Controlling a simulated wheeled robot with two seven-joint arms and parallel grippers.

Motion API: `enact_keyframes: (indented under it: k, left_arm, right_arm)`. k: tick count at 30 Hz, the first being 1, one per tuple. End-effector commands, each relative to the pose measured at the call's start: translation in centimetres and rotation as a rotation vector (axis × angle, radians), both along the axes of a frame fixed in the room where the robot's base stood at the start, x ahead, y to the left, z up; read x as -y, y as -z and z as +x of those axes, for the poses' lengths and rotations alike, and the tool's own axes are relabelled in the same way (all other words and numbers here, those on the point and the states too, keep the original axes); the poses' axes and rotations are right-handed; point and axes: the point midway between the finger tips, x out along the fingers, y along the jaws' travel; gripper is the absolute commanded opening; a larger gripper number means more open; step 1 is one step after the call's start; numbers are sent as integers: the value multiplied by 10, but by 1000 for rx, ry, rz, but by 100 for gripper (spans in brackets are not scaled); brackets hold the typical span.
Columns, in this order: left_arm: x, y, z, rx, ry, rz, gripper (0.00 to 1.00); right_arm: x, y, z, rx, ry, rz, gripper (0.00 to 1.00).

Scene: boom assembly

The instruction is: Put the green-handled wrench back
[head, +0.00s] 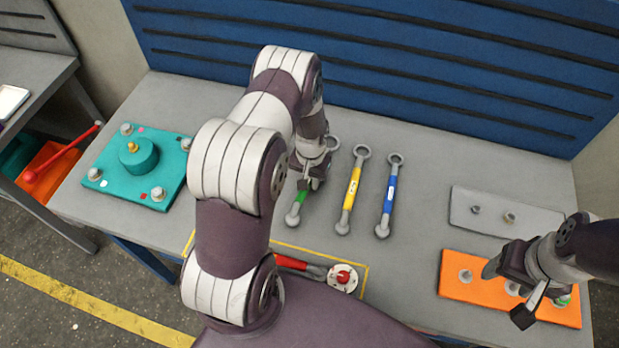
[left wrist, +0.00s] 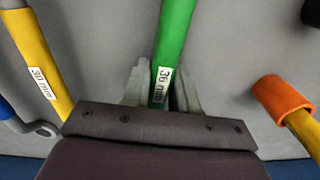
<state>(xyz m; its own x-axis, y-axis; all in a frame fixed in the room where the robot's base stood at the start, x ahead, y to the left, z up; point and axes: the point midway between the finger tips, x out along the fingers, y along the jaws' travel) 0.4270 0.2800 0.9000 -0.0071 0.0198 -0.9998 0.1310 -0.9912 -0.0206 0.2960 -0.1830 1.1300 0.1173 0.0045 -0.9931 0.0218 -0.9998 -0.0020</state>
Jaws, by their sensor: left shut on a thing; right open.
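The green-handled wrench (head: 300,196) is at the left end of a row of wrenches on the grey bench, its lower end toward me. My left gripper (head: 312,182) is shut on its handle, and my arm hides part of it. In the left wrist view the green handle (left wrist: 172,45), labelled 36 mm, runs between the fingers (left wrist: 160,92). Whether it touches the bench I cannot tell. My right gripper (head: 507,292) is open over the orange plate (head: 455,290) at the right.
A yellow wrench (head: 351,188) and a blue wrench (head: 390,190) lie just right of the green one. A teal block (head: 112,178) sits at the left. A grey plate (head: 490,212) lies at the right. A red-handled tool (head: 291,263) lies at the front. A blue slotted panel (head: 400,60) closes the back.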

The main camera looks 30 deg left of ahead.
Motion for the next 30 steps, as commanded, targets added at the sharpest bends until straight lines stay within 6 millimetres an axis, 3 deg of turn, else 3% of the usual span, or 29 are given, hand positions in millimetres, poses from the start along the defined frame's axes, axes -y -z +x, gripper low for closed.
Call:
enact_keyframes:
  k: [11, 12, 14, 24, 30]
  left_arm:
    - [0, 8, 1, 2, 0, 0, 0]
    - [0, 7, 1, 2, 0, 0, 40]
    - [0, 7, 1, 2, 0, 0, 57]
    - [0, 4, 0, 0, 0, 0, 57]
    - [0, -30, 2, 6, -1, 2, 57]
  right_arm:
    - [0, 7, 0, 0, 0, 0, 63]
    - [0, 6, 0, 0, 0, 0, 63]
    - [0, 6, 0, 0, 0, 0, 63]
    - [0, 7, 0, 0, 0, 0, 63]
    - [0, 16, 0, 0, 0, 0, 63]
